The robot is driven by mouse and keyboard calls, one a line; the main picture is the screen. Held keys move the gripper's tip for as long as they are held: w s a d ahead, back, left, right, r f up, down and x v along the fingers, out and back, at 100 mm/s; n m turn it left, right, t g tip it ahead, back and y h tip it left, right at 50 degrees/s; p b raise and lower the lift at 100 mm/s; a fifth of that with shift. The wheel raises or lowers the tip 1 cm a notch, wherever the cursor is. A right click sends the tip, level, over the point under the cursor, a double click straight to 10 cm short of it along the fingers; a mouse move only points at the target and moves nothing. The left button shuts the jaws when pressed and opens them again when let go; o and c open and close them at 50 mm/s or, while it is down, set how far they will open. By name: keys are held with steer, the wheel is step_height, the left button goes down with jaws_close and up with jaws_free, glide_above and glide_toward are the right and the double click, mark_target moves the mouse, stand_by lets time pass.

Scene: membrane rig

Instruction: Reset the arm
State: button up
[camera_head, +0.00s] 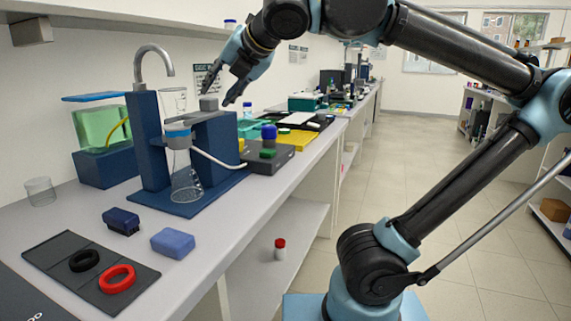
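My gripper (217,96) is at the end of my black and light-blue arm, high over the bench at the upper middle. Its two dark fingers point down and left, apart, with nothing seen between them. Just below the fingertips in the picture is a small grey block (208,103) on top of the blue membrane rig (150,140). I cannot tell whether the fingers touch it. The rig holds a clear flask (186,182) with a blue collar, a glass funnel (174,102) above it and a curved metal spout (153,50).
A green liquid tank (98,125) stands left of the rig. A beaker (40,190), blue blocks (172,243) and a dark mat (50,248) with black and red rings (117,279) lie in front. A stirrer (268,155) is behind. A shelf (110,12) overhangs; the right aisle is clear.

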steer(key=w+d+f+m+g+h, duration=0.1)
steer(key=w+d+f+m+h, duration=0.4)
steer(key=d+f+m, duration=0.5)
steer(key=w+d+f+m+h, duration=0.2)
steer(key=w+d+f+m, duration=0.4)
steer(key=d+f+m, duration=0.45)
steer(key=s+d+f+m+g, duration=0.1)
steer(key=s+d+f+m, duration=0.1)
steer(key=d+f+m, duration=0.2)
steer(key=s+d+f+m+g, duration=0.2)
steer(key=f+m, duration=0.4)
steer(key=f, duration=0.4)
steer(key=s+d+f+m+g+h, duration=0.1)
steer(key=s+d+f+m, duration=0.2)
steer(key=d+f+m, duration=0.3)
steer(key=shift+s+d+f+g, duration=0.3)
steer(key=shift+s+d+f, duration=0.15)
steer(key=shift+f, duration=0.4)
steer(key=shift+w+f, duration=0.2)
steer(key=shift+w, duration=0.25)
